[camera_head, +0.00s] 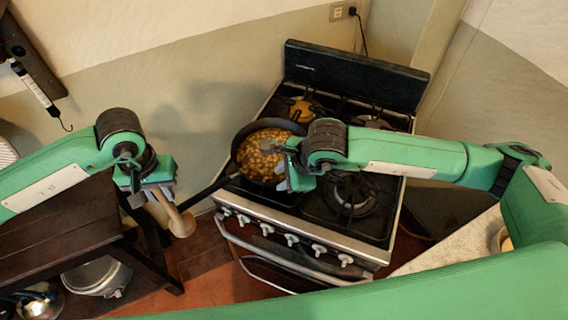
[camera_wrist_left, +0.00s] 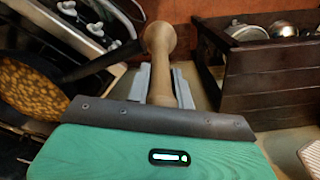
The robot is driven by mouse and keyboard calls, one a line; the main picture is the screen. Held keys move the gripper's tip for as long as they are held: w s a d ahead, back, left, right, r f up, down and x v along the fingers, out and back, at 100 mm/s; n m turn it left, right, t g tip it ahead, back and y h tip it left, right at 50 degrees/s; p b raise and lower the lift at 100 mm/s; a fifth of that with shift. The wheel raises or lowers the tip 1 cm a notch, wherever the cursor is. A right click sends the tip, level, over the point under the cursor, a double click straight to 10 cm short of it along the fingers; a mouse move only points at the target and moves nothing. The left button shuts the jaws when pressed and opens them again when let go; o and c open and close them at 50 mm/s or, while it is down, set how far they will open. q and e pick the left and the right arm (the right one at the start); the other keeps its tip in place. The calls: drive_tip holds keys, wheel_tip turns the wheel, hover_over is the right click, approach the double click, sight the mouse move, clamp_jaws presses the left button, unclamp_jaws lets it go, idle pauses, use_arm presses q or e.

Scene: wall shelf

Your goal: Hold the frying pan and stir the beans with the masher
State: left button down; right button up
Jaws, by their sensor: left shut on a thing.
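The dark frying pan (camera_head: 240,146) sits on a left burner of the stove, full of brown beans (camera_head: 262,155). Its handle (camera_head: 206,192) points down-left toward my left gripper. My left gripper (camera_head: 160,194) is shut on the wooden masher (camera_head: 182,222), whose rounded end points down, left of the stove and outside the pan. The masher (camera_wrist_left: 159,60) also shows in the left wrist view, with the pan (camera_wrist_left: 35,90) at left. My right gripper (camera_head: 280,167) is over the pan's right side, fingers apart; nothing shows between them. Its contact with the pan is unclear.
The stove (camera_head: 300,240) has knobs and a rail along its front. A yellowish item (camera_head: 302,108) stands on a rear burner. A dark wooden bench (camera_head: 60,235) with metal pots below is at left. A pale counter (camera_head: 455,245) is at right.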

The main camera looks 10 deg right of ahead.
sight(276, 182)
drive_tip(key=shift+p+x, duration=0.5)
drive_tip(key=shift+x, duration=1.9)
clamp_jaws()
drive_tip(key=shift+s+d+f, duration=0.1)
drive_tip(key=shift+f, duration=0.05)
idle(0.4)
